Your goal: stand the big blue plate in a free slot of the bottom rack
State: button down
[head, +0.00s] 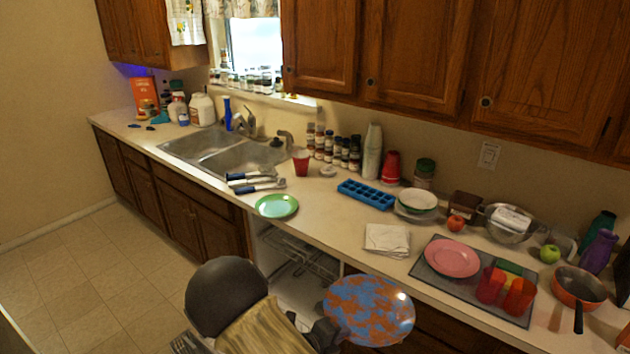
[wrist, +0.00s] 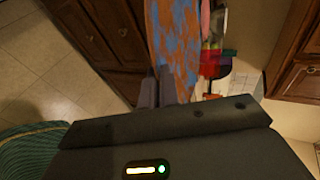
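The big blue plate (head: 368,310), blotched with orange, is in the front middle of the head view. In the wrist view the plate (wrist: 174,40) stands edge-on beyond the fingers. My gripper (head: 326,335) is shut on its rim and holds it in the air in front of the counter. The fingers (wrist: 157,88) also show in the wrist view. A wire rack (head: 300,252) shows inside the open white bay under the counter, left of and behind the plate. I cannot tell for sure which rack it is, and its slots are mostly hidden by my arm and the counter.
A green plate (head: 277,206) lies on the counter above the bay. A pink plate (head: 452,258) and coloured cups (head: 505,290) sit on a dark mat to the right. The counter edge overhangs the bay. The floor (head: 90,265) at left is clear.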

jog(key=s+d+f, duration=0.1)
jog(key=d+f, duration=0.4)
jog(key=d, duration=0.4)
jog(key=shift+s+f+m+h, duration=0.25)
jog(key=shift+f+m+h, duration=0.15)
jog(key=shift+w+a, duration=0.1)
jog(key=shift+w, duration=0.1)
